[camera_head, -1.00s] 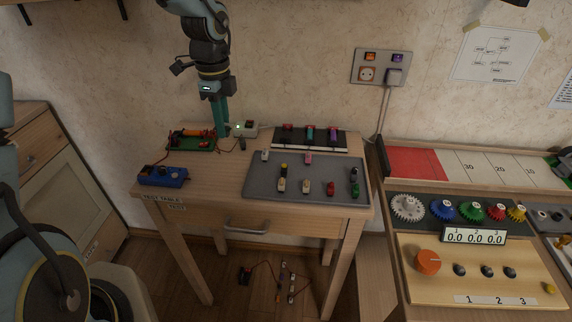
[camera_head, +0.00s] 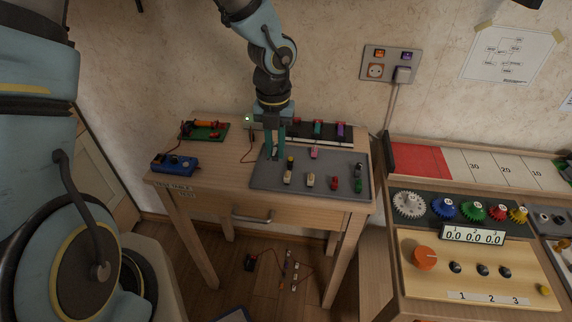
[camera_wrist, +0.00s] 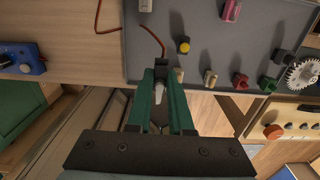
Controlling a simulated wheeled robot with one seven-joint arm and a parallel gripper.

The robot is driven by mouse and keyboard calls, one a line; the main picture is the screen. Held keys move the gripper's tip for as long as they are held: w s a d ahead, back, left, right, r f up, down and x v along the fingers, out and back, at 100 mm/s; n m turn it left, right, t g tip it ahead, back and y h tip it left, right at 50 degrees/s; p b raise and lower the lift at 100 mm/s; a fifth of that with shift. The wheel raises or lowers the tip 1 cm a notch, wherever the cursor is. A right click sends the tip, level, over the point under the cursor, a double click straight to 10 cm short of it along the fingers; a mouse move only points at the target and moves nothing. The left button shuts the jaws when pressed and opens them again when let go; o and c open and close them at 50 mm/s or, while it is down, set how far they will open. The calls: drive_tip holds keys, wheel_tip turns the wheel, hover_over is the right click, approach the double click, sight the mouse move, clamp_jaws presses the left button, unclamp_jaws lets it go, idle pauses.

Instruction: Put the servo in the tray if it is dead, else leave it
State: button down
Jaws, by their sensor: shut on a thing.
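My gripper (camera_head: 275,157) is over the left end of the grey tray (camera_head: 265,183), pointing down. In the wrist view its green fingers (camera_wrist: 164,72) are shut on a small pale thing with a dark end (camera_wrist: 159,88). A red wire (camera_wrist: 152,36) runs to the fingertips and seems to meet the held thing. The fingers hide most of it, so I cannot tell whether it is the servo. A white piece (camera_wrist: 146,5), a pink piece (camera_wrist: 231,10) and a yellow-and-black piece (camera_wrist: 183,45) lie in the tray. No sign of a dead servo is readable.
A blue meter (camera_head: 174,164) and a green board (camera_head: 205,132) stand at the table's left. A black-and-white rack (camera_head: 356,142) with several coloured pieces is behind the tray. Cream, red and green pieces occupy the tray's front and right. A gear bench (camera_head: 480,255) stands at the right.

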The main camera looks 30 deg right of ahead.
sight(276, 174)
drive_tip(key=shift+f, duration=2.7)
drive_tip(key=shift+f, duration=0.15)
drive_tip(key=c, duration=0.8)
unclamp_jaws()
